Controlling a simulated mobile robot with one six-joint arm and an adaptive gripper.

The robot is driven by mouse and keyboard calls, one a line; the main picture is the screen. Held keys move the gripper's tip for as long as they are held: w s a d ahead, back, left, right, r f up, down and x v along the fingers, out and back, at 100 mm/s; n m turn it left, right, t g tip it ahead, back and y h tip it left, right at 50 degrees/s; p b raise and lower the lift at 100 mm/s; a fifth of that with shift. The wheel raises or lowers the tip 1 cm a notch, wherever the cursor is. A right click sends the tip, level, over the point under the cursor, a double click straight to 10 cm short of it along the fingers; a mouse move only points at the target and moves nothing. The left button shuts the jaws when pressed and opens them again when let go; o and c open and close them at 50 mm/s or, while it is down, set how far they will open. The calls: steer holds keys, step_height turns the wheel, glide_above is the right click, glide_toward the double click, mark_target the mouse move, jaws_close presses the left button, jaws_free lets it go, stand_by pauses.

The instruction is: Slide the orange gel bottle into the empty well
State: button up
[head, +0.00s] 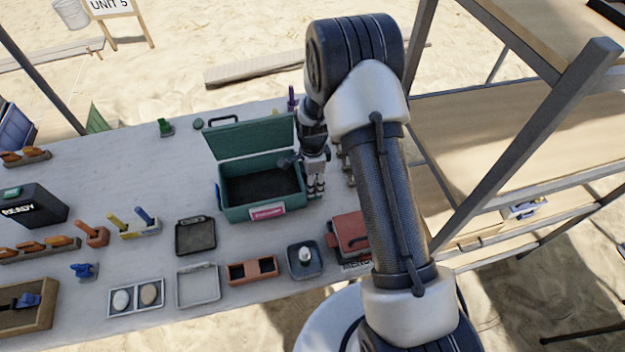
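My gripper (316,190) points down just right of the green case, at its right wall. Its fingers are small in the view, and I cannot tell whether they are apart or hold anything. I cannot make out a clear orange gel bottle; part of the table is hidden behind my arm. An orange-red tray (253,281) with dark recesses lies at the table's front, and I cannot tell which well is meant. A light rack (347,170) right of my gripper is mostly hidden by my arm.
The green case (243,216) stands with its lid up. A small white-topped bottle (305,255) stands in a dark tray (316,270). A red box (346,229) sits beside my arm. An empty white tray (199,303) and a black READY box (42,203) are further left.

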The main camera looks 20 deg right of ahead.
step_height(320, 180, up, 12)
steer(key=p, duration=0.3)
steer(key=shift+f, duration=0.15)
steer(key=s+r+n+t, duration=0.1)
steer(key=s+r+n, duration=0.35)
steer(key=r, duration=0.65)
steer(key=s+r+n+t, duration=0.1)
steer(key=s+r+n, duration=0.4)
steer(key=r, duration=0.5)
steer(key=s+r+n+t, duration=0.1)
steer(key=s+r+n, duration=0.2)
steer(key=s, duration=0.6)
steer(key=s+r+n+t, duration=0.1)
steer(key=s+r+n, duration=0.2)
steer(key=s, duration=0.6)
steer(key=shift+s+r+n+t+p, duration=0.15)
steer(key=shift+r+n+t+p, duration=0.15)
steer(key=shift+n, duration=0.95)
steer(key=shift+c, duration=0.5)
